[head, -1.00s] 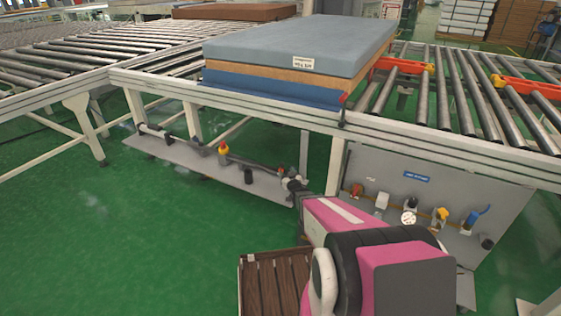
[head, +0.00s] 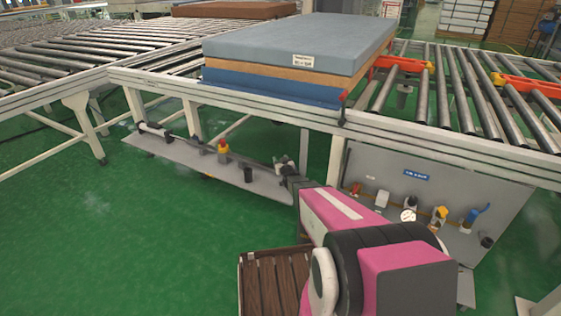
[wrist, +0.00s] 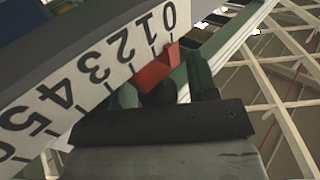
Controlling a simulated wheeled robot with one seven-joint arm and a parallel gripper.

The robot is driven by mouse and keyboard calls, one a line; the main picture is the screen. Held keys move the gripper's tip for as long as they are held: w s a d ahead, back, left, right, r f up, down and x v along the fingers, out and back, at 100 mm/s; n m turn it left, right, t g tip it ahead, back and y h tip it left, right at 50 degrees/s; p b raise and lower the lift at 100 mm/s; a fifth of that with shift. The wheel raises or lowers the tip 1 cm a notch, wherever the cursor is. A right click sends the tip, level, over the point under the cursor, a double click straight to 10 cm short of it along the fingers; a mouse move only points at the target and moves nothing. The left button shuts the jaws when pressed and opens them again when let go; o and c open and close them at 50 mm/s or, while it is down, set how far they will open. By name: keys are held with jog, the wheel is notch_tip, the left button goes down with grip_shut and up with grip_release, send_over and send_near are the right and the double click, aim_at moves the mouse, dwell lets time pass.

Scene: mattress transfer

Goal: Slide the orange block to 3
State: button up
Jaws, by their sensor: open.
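The orange block (wrist: 158,67) shows in the wrist view at the edge of a white scale (wrist: 92,82) with black numbers. It sits beside the marks at the low end, around 1 and 2, clear of the 3; its exact reading cannot be told. My gripper (wrist: 168,95) is open, with its dark parts close in front of the block. Whether it touches the block is unclear. In the head view my gripper (head: 284,166) is small and dark, low in front of the roller conveyor's side. I cannot make out the scale or block there.
A blue-grey mattress stack (head: 300,45) lies on the roller conveyor (head: 440,135) above my arm. A grey shelf (head: 200,165) with fittings is beneath it at left. A grey panel (head: 390,165) with valves and a gauge stands at right. Green floor (head: 130,240) is clear at left.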

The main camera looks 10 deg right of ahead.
grip_shut()
jog(key=shift+s+d, duration=0.85)
jog(key=shift+d, duration=0.25)
grip_release()
jog(key=s+d, duration=0.1)
jog(key=s, duration=0.9)
jog(key=shift+s+d, duration=0.3)
jog(key=shift+d, duration=0.05)
